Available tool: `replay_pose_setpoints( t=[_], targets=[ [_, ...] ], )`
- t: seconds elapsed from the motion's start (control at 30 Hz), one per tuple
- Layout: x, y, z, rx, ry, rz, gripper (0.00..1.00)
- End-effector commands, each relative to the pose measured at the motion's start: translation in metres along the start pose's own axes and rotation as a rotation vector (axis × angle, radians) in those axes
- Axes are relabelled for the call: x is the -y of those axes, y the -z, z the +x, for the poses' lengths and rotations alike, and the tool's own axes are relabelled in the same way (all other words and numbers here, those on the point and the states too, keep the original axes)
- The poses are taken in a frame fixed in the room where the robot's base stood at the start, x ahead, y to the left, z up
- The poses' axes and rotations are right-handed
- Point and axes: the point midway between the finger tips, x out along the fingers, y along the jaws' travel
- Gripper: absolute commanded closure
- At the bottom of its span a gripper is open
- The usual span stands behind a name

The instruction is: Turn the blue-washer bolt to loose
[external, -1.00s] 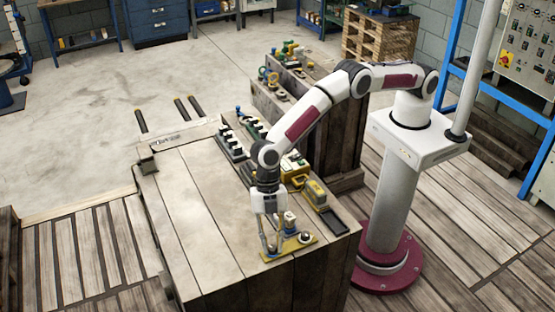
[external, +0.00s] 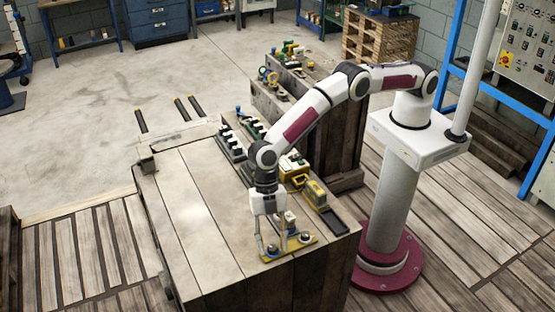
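A yellow plate (external: 298,245) lies near the front edge of the wooden bench top. The blue-washer bolt (external: 272,250) shows at the plate's left end, small, with a hint of blue around it. A second, darker bolt (external: 305,238) is at the plate's right end. My gripper (external: 271,246) points down over the left end of the plate. Its two fingers stand apart, one on each side of the blue-washer bolt in the picture. I see no contact with the bolt. The bolt's turn position is too small to tell.
A pale upright piece (external: 290,217) stands just behind the plate. A yellow box on a dark base (external: 316,193) and rows of dark holders (external: 232,144) are farther back on the bench (external: 200,210). The bench's left part is clear.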

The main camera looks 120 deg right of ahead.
Motion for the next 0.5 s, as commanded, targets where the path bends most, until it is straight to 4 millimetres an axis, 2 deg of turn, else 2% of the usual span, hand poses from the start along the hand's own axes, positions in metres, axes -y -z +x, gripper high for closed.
replay_pose_setpoints(
  t=[0.27,0.5],
  targets=[
    [-0.001,0.001,-0.005,-0.001,-0.003,0.0,0.64],
    [0.0,0.0,-0.022,-0.002,-0.006,0.0,0.64]
  ],
)
